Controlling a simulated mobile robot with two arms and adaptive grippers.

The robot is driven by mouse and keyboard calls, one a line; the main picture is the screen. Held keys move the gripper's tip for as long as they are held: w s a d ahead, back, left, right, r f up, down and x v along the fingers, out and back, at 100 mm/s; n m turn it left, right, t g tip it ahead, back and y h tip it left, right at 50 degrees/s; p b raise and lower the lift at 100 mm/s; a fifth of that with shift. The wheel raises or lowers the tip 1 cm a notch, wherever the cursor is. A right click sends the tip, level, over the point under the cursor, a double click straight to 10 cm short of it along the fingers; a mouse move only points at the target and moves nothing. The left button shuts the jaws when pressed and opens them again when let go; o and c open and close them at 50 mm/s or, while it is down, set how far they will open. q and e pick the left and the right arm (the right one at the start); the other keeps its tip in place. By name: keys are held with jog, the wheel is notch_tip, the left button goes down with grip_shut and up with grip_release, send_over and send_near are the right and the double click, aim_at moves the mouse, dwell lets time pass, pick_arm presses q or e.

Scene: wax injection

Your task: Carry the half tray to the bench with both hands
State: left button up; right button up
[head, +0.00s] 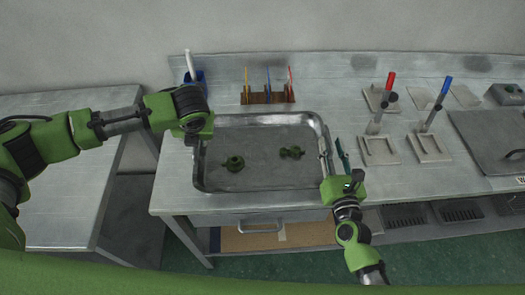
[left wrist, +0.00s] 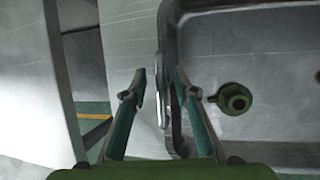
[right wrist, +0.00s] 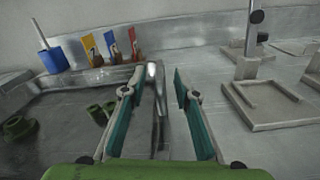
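The half tray (head: 262,188), a shallow grey metal tray, lies on the metal bench (head: 180,185) with dark green parts in it. My left gripper (head: 196,132) is at its left rim. In the left wrist view the fingers (left wrist: 160,82) are apart, one on each side of the rim (left wrist: 170,115), with gaps. My right gripper (head: 332,160) is at the right rim. In the right wrist view its fingers (right wrist: 154,90) are open on either side of the rim (right wrist: 157,108), with gaps. The head view partly hides the left fingertips.
A ring-shaped green part (head: 232,163) and another green part (head: 292,153) lie in the tray. Behind it stand a blue cup (head: 195,78) and a brown rack (head: 267,98). Red-handled (head: 390,82) and blue-handled (head: 445,88) clamps stand right. Another table (head: 60,215) is left, across a gap.

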pick_arm(q)
jog(key=shift+f, duration=0.1)
pick_arm(e)
jog(key=shift+w, duration=0.15)
pick_arm(q)
grip_shut()
pick_arm(e)
grip_shut()
jog(key=shift+r, duration=0.2)
